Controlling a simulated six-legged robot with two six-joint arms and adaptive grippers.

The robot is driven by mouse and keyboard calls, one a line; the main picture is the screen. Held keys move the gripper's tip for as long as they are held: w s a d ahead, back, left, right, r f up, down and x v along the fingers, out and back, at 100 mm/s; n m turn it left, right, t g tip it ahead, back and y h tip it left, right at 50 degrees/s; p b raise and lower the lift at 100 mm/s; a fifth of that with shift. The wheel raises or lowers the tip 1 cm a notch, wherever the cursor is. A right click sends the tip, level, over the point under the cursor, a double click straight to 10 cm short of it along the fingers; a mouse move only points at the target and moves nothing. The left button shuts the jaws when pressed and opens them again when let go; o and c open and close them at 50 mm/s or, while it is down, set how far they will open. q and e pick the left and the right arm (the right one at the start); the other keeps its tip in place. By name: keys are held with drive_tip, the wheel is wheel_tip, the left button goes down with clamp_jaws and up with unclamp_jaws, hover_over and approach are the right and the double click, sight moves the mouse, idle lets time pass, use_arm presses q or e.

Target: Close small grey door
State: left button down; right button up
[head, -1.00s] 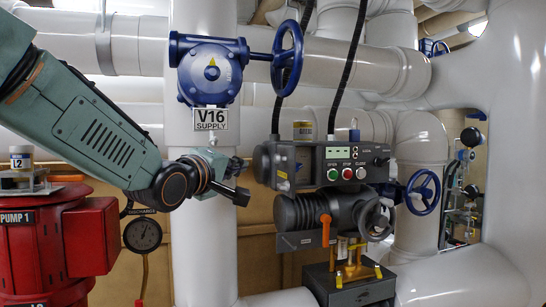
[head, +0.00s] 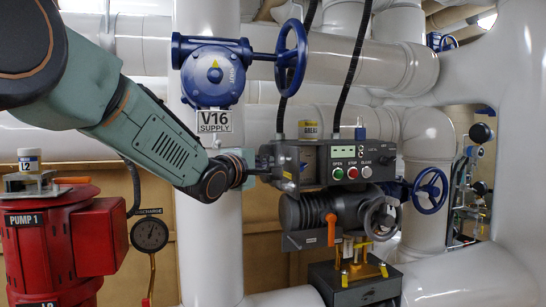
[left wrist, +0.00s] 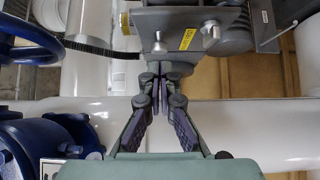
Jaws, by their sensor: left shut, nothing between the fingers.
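A grey control box (head: 345,152) with a green display and buttons stands at the centre right of the head view. A grey panel with a small yellow label (head: 287,176) is at its left end. I cannot tell for sure whether this panel is the small grey door, or how far open a door stands. My left gripper (head: 264,171) is at the box's left end, its fingertips at or close to the panel. In the left wrist view its fingers (left wrist: 159,76) are shut and empty, just below the grey panel (left wrist: 182,20) with silver bolts. My right gripper is out of view.
A blue valve (head: 215,75) with a handwheel sits above, over the V16 sign (head: 214,121). A white vertical pipe (head: 212,230) stands behind my left arm. A grey actuator (head: 325,213) with an orange lever is below the box. A red pump (head: 60,245) stands left.

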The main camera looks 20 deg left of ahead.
sight(280, 160)
use_arm(q)
drive_tip(key=w, duration=0.4)
drive_tip(key=shift+d+p, duration=0.35)
drive_tip(key=shift+p, duration=0.05)
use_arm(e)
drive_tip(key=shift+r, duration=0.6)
use_arm(q)
drive_tip(key=shift+a+y, duration=0.15)
drive_tip(key=shift+y, duration=0.15)
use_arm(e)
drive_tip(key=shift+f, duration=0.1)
use_arm(q)
drive_tip(key=shift+n, duration=0.3)
drive_tip(key=shift+d+b, duration=0.45)
drive_tip(key=shift+y, duration=0.4)
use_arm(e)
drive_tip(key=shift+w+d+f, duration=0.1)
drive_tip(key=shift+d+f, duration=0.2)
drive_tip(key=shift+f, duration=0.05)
use_arm(q)
drive_tip(key=shift+n+b, duration=0.3)
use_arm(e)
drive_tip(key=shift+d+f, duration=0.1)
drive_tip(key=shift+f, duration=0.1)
